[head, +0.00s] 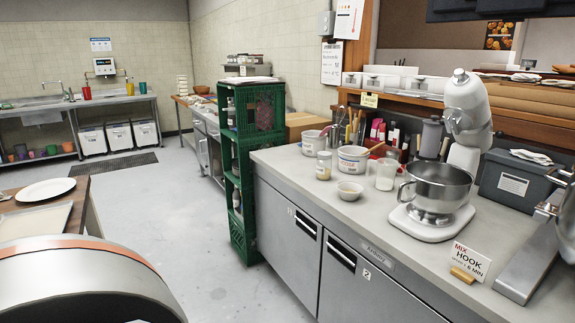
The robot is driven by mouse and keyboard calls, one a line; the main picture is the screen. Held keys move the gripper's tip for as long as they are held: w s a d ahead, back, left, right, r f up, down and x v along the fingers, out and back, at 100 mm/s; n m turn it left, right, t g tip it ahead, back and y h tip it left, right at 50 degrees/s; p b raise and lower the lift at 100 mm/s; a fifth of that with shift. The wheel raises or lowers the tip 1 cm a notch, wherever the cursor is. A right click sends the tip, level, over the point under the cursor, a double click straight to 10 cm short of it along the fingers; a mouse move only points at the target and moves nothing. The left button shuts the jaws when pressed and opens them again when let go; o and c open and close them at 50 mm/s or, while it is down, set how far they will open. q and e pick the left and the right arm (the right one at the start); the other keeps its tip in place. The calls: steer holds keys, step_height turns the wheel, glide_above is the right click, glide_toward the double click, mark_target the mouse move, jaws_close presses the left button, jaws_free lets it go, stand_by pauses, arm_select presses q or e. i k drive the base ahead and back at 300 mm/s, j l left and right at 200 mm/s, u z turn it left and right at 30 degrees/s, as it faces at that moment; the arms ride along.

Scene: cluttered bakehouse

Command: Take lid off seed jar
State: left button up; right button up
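A small clear jar (324,170) with pale tan contents stands upright on the steel counter (330,215), in front of the tubs. It looks like the seed jar, though no label can be read. A pale lid (324,155) appears to sit on its top. Neither of my grippers is in view.
Close around the jar are a white bowl (350,191), a labelled tub (353,160), another tub (313,143) and a clear beaker (386,174). A stand mixer (465,130) with a steel bowl (436,187) stands to the right. Green crates (260,110) are stacked at the counter's left end.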

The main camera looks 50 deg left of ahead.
mark_target(323, 167)
steer(key=u, duration=1.25)
steer(key=i+j+z, duration=0.1)
steer(key=z, duration=0.7)
steer(key=i+j+z, duration=0.15)
steer(key=j, duration=0.15)
steer(key=i+j+z, duration=0.15)
steer(key=j, duration=0.15)
steer(key=i+j+z, duration=0.15)
steer(key=j, duration=0.15)
steer(key=i+j+z, duration=0.15)
steer(key=j, duration=0.3)
steer(key=j+z, duration=0.15)
steer(key=j, duration=0.3)
steer(key=i+j, duration=0.1)
steer(key=j, duration=0.35)
steer(key=i+j, duration=0.1)
steer(key=j, duration=0.4)
steer(key=i+j, duration=0.1)
steer(key=j, duration=0.35)
steer(key=i+j+z, duration=0.1)
steer(key=j, duration=0.4)
